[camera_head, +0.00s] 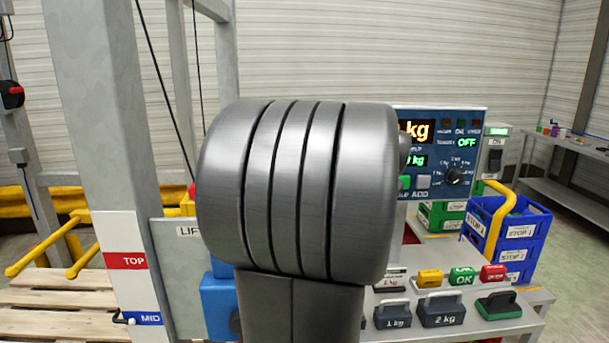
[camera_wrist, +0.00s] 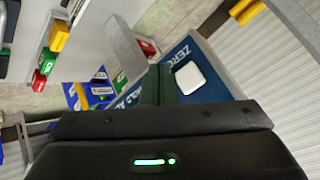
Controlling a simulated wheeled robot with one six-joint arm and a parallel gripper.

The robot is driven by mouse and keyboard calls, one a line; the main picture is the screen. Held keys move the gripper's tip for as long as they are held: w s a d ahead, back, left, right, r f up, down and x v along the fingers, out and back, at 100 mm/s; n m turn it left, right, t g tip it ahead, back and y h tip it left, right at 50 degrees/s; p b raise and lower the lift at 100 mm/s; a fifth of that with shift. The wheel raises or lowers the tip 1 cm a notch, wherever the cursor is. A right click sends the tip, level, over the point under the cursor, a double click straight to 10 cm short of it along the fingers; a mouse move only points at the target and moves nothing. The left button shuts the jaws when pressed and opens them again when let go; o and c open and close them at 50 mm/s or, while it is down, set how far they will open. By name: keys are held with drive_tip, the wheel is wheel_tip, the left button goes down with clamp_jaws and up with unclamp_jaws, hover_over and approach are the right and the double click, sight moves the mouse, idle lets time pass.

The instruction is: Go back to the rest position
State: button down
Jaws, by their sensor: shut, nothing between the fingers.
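My gripper (camera_wrist: 160,72) shows in the wrist view, its dark fingers together and empty. The fingertips appear over the edge of a blue panel (camera_wrist: 215,60) marked ZERO, beside its white square button (camera_wrist: 189,78). I cannot tell whether they touch the panel. In the head view my grey arm link fills the middle and hides my gripper. The control panel (camera_head: 472,124) with lit displays and a black knob shows to the right of the arm, its left part covered.
Weights, including a 2 kg block (camera_head: 441,309), and coloured blocks stand on the bench at lower right. Blue crates (camera_head: 520,230) stand behind it. A grey post (camera_head: 105,120) marked TOP and MID rises at left, near yellow rails (camera_head: 40,245) and a wooden pallet (camera_head: 60,305).

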drive_tip(key=s, duration=0.5)
drive_tip(key=shift+d+r+b, duration=0.1)
drive_tip(key=shift+b, duration=0.25)
